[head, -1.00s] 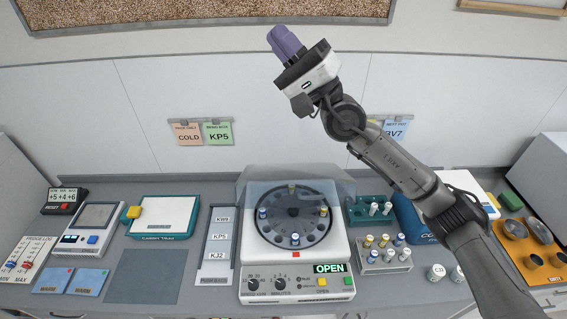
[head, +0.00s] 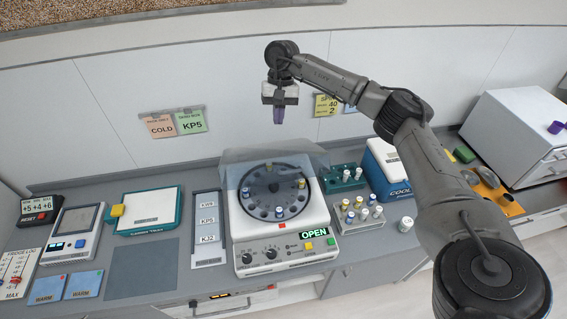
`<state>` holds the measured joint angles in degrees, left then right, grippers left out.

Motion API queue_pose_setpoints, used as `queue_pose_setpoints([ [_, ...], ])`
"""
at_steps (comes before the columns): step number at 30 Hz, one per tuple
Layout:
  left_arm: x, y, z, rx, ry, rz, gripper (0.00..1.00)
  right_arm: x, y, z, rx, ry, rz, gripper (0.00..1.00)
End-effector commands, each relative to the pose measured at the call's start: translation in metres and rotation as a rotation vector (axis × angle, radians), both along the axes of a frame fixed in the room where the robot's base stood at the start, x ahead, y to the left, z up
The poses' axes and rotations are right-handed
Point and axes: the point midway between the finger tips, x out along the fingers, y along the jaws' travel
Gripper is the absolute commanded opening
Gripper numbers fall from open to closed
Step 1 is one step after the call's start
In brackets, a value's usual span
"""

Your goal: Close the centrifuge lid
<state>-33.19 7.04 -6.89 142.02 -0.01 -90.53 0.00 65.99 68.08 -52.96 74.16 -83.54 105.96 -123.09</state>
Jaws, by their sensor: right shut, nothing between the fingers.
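The centrifuge (head: 282,246) stands on the counter in the middle of the head view, its display reading OPEN. Its clear lid (head: 265,153) is raised at the back of the machine, over the rear of the round rotor (head: 275,193). Several capped tubes sit in the rotor. My right gripper (head: 278,118) points down above and behind the lid, in front of the wall panels. Its purple fingers are shut with nothing between them, apart from the lid. My left gripper is not in view.
Right of the centrifuge are a green tube rack (head: 345,178), a grey rack of capped vials (head: 361,216) and a blue cooler box (head: 384,165). Left are a label strip (head: 207,228), a teal-edged device (head: 150,210) and a bare grey mat (head: 143,268).

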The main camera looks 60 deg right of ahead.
Motion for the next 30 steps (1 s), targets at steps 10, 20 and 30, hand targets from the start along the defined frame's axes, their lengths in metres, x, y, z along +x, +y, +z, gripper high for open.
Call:
queue_pose_setpoints([
  [10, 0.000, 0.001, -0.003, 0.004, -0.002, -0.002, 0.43, -0.027, -0.001, -0.003, -0.012, 0.151, 0.074, 0.00],
  [20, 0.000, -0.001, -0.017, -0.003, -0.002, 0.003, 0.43, -0.036, 0.010, -0.039, -0.011, 0.149, 0.077, 0.00],
  [30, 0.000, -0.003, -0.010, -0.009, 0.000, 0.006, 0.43, -0.049, 0.022, -0.077, -0.013, 0.151, 0.073, 0.00],
])
